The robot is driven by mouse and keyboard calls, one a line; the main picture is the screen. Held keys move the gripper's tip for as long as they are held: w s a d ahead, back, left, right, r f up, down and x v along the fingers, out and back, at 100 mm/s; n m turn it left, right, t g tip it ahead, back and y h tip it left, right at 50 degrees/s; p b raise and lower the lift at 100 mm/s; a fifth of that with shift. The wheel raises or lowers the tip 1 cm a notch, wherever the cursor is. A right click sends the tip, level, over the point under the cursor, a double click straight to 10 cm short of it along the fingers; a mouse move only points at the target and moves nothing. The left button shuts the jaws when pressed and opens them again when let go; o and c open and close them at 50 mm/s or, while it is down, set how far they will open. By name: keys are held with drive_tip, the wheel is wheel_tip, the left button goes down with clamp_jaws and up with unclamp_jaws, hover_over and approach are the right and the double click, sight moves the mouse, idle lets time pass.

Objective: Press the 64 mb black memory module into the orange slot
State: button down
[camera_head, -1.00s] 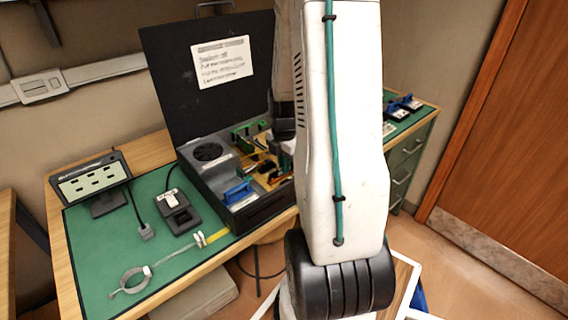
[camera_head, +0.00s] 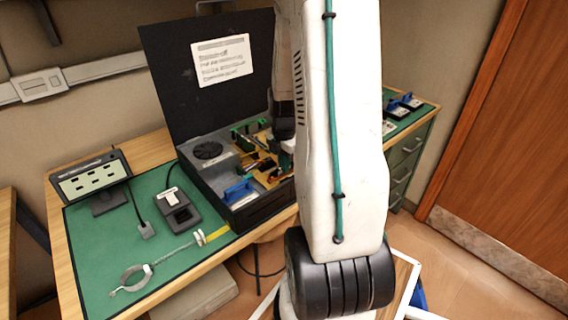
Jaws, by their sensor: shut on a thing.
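An open black computer case (camera_head: 250,215) stands on the green bench mat, with its lid up. Inside are a green board (camera_head: 240,132), a blue-handled part (camera_head: 238,191), and coloured parts on a tan board (camera_head: 272,181). My gripper (camera_head: 287,150) is over the right part of the case interior, mostly hidden behind my white arm. Its fingers and what it is shut on are too small and covered to make out. I cannot tell the black memory module or the orange slot apart from the other small parts.
Blue-handled modules (camera_head: 402,103) sit on the right bench section.

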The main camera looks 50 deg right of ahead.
drive_tip(key=c, duration=1.5)
unclamp_jaws()
drive_tip(key=o, duration=0.3)
drive_tip(key=shift+r, duration=0.65)
drive_tip(key=shift+r, duration=2.95)
